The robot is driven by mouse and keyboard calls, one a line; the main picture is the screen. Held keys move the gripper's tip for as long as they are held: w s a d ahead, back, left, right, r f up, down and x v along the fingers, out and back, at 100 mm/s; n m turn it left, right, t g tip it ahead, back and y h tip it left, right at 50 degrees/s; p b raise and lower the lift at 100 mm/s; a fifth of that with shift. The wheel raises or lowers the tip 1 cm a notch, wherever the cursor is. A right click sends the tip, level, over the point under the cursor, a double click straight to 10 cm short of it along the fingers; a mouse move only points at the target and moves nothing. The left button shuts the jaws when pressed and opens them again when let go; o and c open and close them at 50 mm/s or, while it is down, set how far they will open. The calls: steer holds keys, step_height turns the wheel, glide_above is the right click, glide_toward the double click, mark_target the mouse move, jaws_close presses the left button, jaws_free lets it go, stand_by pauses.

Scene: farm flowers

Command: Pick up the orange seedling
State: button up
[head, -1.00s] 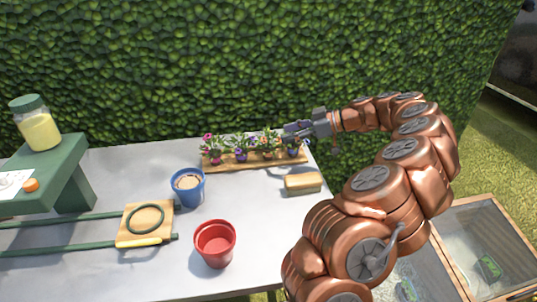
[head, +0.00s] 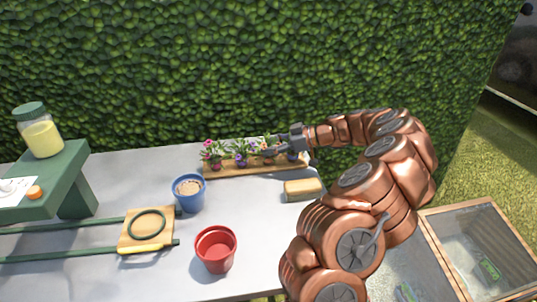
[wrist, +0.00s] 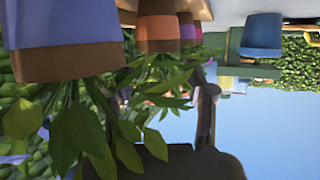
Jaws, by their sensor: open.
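The orange seedling stands in a row of potted flowers on the wooden tray (head: 255,170) at the back of the table. In the wrist view, which is turned upside down, its orange pot (wrist: 158,30) shows behind a larger blue-purple pot (wrist: 65,30), with green leaves around it. My gripper (head: 275,148) is open at the right part of the row, close among the plants. In the wrist view a dark finger shows beside the leaves, and leaves hide part of the gripper (wrist: 150,110). I see nothing held.
A tan block (head: 302,189) lies in front of the tray's right end. A blue pot (head: 188,194) and a red pot (head: 215,249) stand on the table (head: 270,230). A green stand (head: 60,180) with a jar is at the left. A hedge rises behind.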

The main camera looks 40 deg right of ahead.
jaws_close()
stand_by(0.4)
steer(key=shift+r, duration=0.15)
